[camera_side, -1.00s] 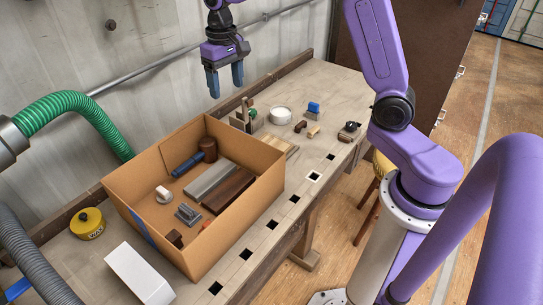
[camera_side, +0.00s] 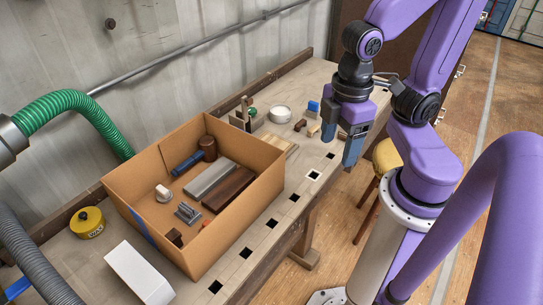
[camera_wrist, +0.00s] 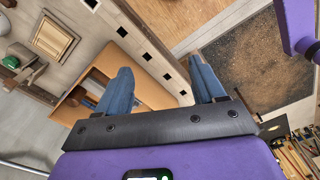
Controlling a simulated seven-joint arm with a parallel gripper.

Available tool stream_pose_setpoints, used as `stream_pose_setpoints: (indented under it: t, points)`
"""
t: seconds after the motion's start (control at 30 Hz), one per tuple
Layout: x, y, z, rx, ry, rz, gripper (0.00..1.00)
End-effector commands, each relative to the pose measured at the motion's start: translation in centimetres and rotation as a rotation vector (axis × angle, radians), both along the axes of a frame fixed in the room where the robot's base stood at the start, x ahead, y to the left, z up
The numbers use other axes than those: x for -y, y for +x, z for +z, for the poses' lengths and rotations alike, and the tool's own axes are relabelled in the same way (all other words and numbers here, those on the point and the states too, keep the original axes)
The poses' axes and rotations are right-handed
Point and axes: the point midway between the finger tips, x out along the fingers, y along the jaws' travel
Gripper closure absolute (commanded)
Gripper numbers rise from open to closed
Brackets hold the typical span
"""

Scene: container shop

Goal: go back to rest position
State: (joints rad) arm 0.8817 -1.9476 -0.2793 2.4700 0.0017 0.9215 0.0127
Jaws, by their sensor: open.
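My gripper (camera_side: 341,148) hangs near the front edge of the workbench in the side view, close to my arm's column. Its blue fingers point down and hold nothing. In the wrist view the two blue fingers (camera_wrist: 160,88) are spread apart with an empty gap between them. Below and beyond them lie the bench edge and the wooden floor.
An open cardboard box (camera_side: 247,205) on the bench holds a blue cylinder (camera_side: 187,163), a brown cylinder (camera_side: 208,148) and several blocks. A stool (camera_side: 386,153) stands nearby.

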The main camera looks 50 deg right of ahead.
Motion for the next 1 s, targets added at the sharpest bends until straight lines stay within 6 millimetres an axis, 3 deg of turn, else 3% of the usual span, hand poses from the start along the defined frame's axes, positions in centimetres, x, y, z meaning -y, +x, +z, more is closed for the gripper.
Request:
stream_pose_setpoints:
  t: [0.17,1.0]
  points:
    - [0.58,-1.12,-0.32,0.001,0.001,0.048,0.31]
    - [0.55,-1.07,-0.31,0.001,0.001,0.046,0.31]
